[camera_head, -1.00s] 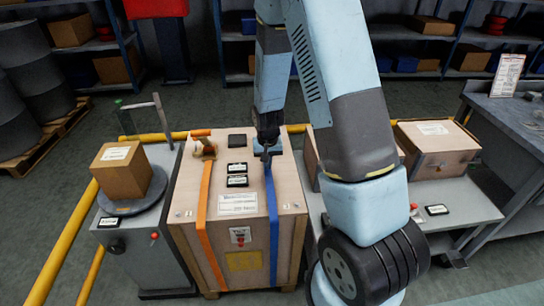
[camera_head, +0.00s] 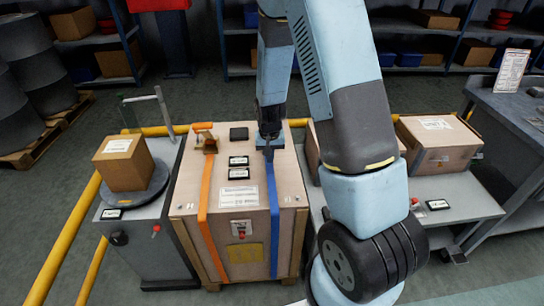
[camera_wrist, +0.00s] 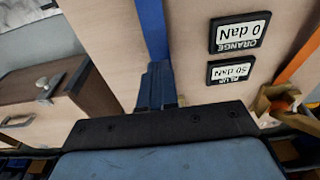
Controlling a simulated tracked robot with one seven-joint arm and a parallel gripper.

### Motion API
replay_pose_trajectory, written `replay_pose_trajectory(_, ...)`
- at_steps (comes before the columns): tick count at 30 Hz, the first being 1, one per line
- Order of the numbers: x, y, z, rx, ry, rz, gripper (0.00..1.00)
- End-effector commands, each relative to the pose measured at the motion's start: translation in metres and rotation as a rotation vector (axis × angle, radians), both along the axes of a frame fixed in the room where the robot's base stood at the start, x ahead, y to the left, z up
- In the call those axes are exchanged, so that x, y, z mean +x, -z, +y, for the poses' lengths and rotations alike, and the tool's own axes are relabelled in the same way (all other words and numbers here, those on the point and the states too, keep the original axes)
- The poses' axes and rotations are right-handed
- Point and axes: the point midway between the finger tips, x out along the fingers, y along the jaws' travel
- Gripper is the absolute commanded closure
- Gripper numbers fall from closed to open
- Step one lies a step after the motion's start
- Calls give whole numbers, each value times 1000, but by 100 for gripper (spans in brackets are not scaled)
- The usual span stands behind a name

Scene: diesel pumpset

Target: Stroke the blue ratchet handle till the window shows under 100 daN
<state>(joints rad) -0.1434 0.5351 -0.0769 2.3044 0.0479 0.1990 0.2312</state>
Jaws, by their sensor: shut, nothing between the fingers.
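The wooden crate (camera_head: 238,268) carries an orange strap (camera_head: 206,190) and a blue strap (camera_head: 272,195). The blue ratchet (camera_head: 277,142) sits on top of the blue strap, partly hidden by my gripper. My gripper (camera_head: 268,152) is shut and empty, pointing down at the ratchet; I cannot tell whether it touches the handle. In the wrist view the shut fingers (camera_wrist: 156,85) end against the blue strap (camera_wrist: 152,30). Two windows show upside down: the orange one (camera_wrist: 239,32) reads 0 daN, the other (camera_wrist: 230,70) seems to read 50 daN, its label unclear.
An orange ratchet (camera_head: 204,138) and a small black box (camera_head: 239,134) sit on the crate lid. A second wooden crate (camera_head: 438,145) stands on a bench at right.

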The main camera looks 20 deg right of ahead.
Motion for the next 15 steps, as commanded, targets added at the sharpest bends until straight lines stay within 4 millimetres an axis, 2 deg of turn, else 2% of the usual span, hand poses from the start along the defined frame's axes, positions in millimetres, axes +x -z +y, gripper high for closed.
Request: replay_pose_trajectory(15,2,-4,0,0,0,-2,100)
